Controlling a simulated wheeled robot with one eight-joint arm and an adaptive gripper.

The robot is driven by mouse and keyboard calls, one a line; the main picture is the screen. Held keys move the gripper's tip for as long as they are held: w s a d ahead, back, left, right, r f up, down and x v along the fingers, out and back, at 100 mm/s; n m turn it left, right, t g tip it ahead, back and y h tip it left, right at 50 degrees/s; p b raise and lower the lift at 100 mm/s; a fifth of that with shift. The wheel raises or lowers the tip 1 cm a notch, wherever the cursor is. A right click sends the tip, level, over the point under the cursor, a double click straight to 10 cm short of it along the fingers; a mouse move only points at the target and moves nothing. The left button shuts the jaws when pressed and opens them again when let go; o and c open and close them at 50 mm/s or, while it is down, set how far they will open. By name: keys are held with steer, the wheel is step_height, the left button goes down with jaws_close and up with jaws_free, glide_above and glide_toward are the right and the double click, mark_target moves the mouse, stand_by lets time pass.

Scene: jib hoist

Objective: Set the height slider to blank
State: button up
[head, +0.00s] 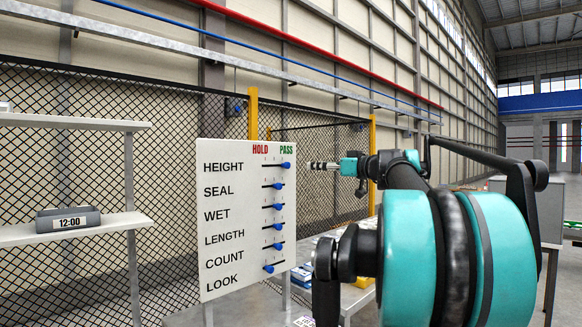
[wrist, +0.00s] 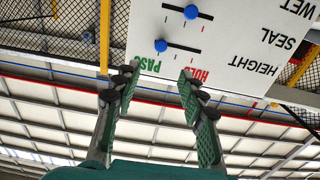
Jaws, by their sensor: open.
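The white board (head: 225,225) carries a column of labelled rows, each with a blue knob on a dark track, under the red HOLD and green PASS headings. The HEIGHT knob (head: 286,165) is at the right end of its track, under PASS. In the wrist view, which is upside down, the HEIGHT knob (wrist: 161,46) is under PASS, and the SEAL knob (wrist: 191,12) is nearer its track's middle. My gripper (head: 313,166) is just right of the HEIGHT knob in the head view, apart from it. In the wrist view my gripper (wrist: 157,76) is open and empty, its fingers either side of the knob's line.
The SEAL knob (head: 277,186) is close below the HEIGHT row. A shelf (head: 70,231) at left holds a grey box (head: 68,219) marked 12:00. A mesh fence and yellow post (head: 253,115) stand behind the board.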

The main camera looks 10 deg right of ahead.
mark_target(289, 165)
steer(key=x, duration=1.3)
steer(key=shift+w+a, duration=0.25)
steer(key=shift+w, duration=0.05)
steer(key=shift+c, duration=0.3)
jaws_close()
